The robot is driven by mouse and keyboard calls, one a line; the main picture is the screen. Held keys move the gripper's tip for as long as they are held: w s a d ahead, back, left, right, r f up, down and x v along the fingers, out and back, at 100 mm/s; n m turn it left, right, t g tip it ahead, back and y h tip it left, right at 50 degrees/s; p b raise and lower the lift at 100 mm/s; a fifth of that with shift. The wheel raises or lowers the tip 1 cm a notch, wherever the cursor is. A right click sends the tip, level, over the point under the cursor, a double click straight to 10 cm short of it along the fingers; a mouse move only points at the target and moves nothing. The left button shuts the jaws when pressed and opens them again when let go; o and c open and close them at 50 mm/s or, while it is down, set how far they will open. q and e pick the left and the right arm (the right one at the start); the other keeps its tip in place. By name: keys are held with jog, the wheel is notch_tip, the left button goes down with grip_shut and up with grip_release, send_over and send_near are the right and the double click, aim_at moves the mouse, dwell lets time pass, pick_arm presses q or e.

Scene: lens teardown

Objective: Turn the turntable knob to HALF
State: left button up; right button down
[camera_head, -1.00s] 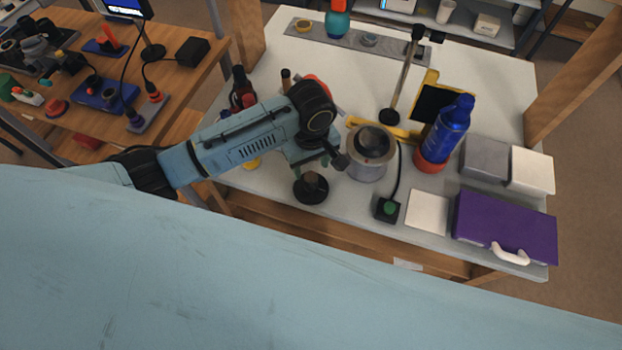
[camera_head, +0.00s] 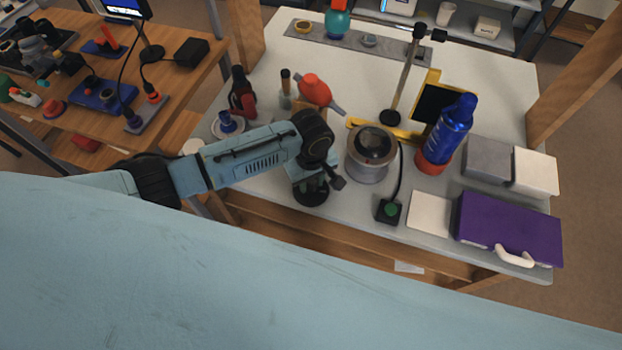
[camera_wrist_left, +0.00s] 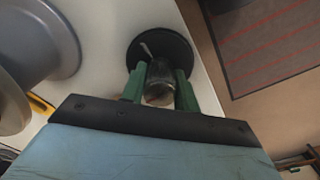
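The knob (camera_wrist_left: 160,78) is a dark stub on a round black base (camera_wrist_left: 178,50) with a pale pointer. In the head view the black base (camera_head: 311,197) is at the table's front edge, partly hidden by my left gripper (camera_head: 314,184). My left gripper's green fingers (camera_wrist_left: 160,90) stand apart on both sides of the knob, very close to it; firm contact cannot be made out. No HALF mark is readable. The silver round unit (camera_head: 367,168), apparently the turntable, is right of the knob, and at upper left in the wrist view (camera_wrist_left: 40,45). My right gripper is not in view.
A green button box (camera_head: 388,210) with a cable is right of the knob. A blue bottle (camera_head: 446,132), a lamp-like stand (camera_head: 404,80) and a purple case (camera_head: 508,228) stand farther right. A red-orange bottle (camera_head: 314,89) and a blue-knobbed item (camera_head: 228,122) are behind my left arm.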

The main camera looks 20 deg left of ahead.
pick_arm(q)
jog(key=c, duration=0.4)
jog(key=m+p, duration=0.1)
jog(key=p, duration=0.1)
jog(key=m+p, duration=0.1)
jog(key=p, duration=0.1)
jog(key=shift+s+r+m, duration=0.1)
jog(key=shift+r+m, duration=0.1)
jog(key=shift+m, duration=0.1)
jog(key=m+p, duration=0.2)
jog(key=shift+f+m, duration=0.1)
jog(key=shift+m, duration=0.3)
jog(key=m+p, duration=0.1)
jog(key=m, duration=0.2)
jog(key=shift+m+p, duration=0.3)
jog(key=shift+p, duration=0.1)
jog(key=m, duration=0.2)
jog(key=shift+f+m+p, duration=0.1)
jog(key=shift+m+p, duration=0.2)
jog(key=shift+p, duration=0.05)
jog(key=m, duration=0.3)
jog(key=shift+p, duration=0.3)
jog(key=shift+m, duration=1.6)
